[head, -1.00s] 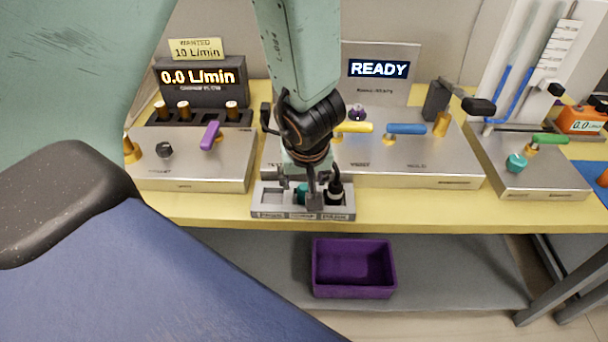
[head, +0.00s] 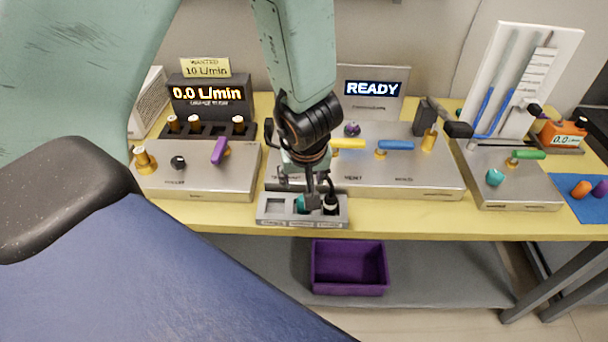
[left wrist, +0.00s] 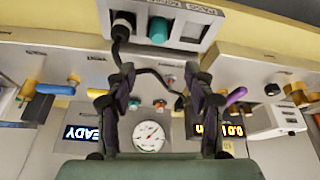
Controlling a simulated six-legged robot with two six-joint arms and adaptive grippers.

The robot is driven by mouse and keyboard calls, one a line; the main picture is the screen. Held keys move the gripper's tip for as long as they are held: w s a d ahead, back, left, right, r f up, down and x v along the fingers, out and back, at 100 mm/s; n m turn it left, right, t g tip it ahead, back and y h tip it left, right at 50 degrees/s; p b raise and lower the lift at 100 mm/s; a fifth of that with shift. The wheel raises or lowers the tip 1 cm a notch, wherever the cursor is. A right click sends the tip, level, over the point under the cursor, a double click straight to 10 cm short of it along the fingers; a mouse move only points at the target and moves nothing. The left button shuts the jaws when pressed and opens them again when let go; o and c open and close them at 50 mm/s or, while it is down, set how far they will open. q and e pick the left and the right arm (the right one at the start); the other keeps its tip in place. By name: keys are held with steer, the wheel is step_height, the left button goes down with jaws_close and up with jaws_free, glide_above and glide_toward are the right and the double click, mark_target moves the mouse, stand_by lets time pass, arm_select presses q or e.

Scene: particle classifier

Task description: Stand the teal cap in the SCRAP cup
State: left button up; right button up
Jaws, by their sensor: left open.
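A teal cap (head: 301,204) stands in the middle cup of a small grey three-cup rack (head: 268,221) at the bench's front edge. In the left wrist view the teal cap (left wrist: 158,31) shows clear of the fingers. A black plug with a cable (left wrist: 122,27) is in the cup beside it; the other end cup (left wrist: 192,32) looks empty. The cup labels are too small to read surely. My left gripper (head: 314,196) is at the rack and partly covers the cap in the head view. Its fingers (left wrist: 158,78) are apart with nothing between them. My right gripper is out of view.
Metal panels with a purple lever (head: 219,151), yellow lever (head: 348,144) and blue lever (head: 397,145) stand behind the rack. Another teal piece (head: 495,177) is on the right panel. A purple bin (head: 349,268) sits on the shelf below. Yellow bench is bare right of the rack.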

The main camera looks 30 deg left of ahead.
arm_select(q)
steer(key=s+a+f+m+g, duration=0.15)
steer(key=s+f+m, duration=0.25)
steer(key=s+f, duration=0.7)
steer(key=s+d+f+m+g+h, duration=0.1)
steer(key=s+d+f+m, duration=0.1)
steer(key=s, duration=0.5)
steer(key=s+d+f+m+g+h, duration=0.1)
steer(key=s+d+f+m+h, duration=0.1)
steer(key=s+d+f, duration=0.2)
steer(key=s, duration=0.3)
steer(key=shift+s+d+f, duration=0.15)
steer(key=shift+s+f, duration=0.05)
steer(key=shift+s, duration=0.1)
steer(key=shift+s+d, duration=0.1)
